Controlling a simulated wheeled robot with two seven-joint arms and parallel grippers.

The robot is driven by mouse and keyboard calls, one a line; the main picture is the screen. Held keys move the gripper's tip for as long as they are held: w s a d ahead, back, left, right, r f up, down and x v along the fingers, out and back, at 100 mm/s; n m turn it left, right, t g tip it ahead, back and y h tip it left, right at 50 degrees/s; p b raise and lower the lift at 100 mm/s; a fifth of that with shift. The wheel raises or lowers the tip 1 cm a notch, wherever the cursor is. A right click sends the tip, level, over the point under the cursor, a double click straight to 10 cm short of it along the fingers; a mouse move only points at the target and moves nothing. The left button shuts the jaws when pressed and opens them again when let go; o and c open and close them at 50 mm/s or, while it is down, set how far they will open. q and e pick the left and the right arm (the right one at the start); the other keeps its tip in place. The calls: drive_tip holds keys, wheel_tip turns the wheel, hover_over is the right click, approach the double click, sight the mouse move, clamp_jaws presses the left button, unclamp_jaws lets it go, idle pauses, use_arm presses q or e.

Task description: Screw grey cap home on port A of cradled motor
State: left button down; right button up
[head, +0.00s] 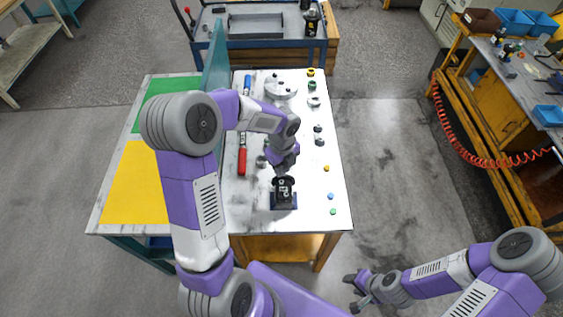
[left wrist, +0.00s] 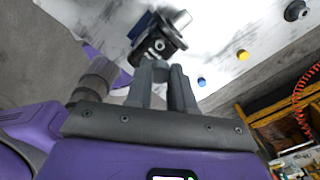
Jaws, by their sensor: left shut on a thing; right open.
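The dark motor (head: 284,187) sits in its cradle (head: 284,203) near the front of the white table. In the left wrist view the motor (left wrist: 160,42) shows a dark flange and ports just beyond my fingertips. My left gripper (head: 281,170) points down at the motor's far side. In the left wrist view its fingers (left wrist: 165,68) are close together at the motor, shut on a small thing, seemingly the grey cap. The cap is mostly hidden by the fingers, so its seating cannot be told. My right gripper (head: 358,290) is open and empty, low beyond the table's front right corner.
Small coloured caps and fittings line the table's right side, including a yellow one (head: 326,168) and a blue one (head: 331,196). A red-handled tool (head: 242,160) lies left of the motor.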

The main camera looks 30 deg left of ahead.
sight(281, 183)
use_arm(q)
drive_tip(key=shift+a+m, duration=0.15)
drive_tip(key=shift+m, duration=0.25)
drive_tip(key=shift+f, duration=0.15)
wheel_tip(281, 183, down, 5)
drive_tip(key=b, duration=0.5)
drive_tip(key=shift+a+p, duration=0.1)
drive_tip(key=shift+p, duration=0.35)
idle(0.3)
drive_tip(key=shift+f, duration=0.4)
idle(0.5)
drive_tip(key=m+p, duration=0.3)
drive_tip(key=shift+s+m, duration=0.1)
drive_tip(key=shift+m, duration=0.3)
drive_tip(key=shift+m+p, duration=0.5)
drive_tip(key=shift+m, duration=0.2)
drive_tip(key=shift+f+m, duration=0.15)
drive_tip(key=shift+m, duration=0.15)
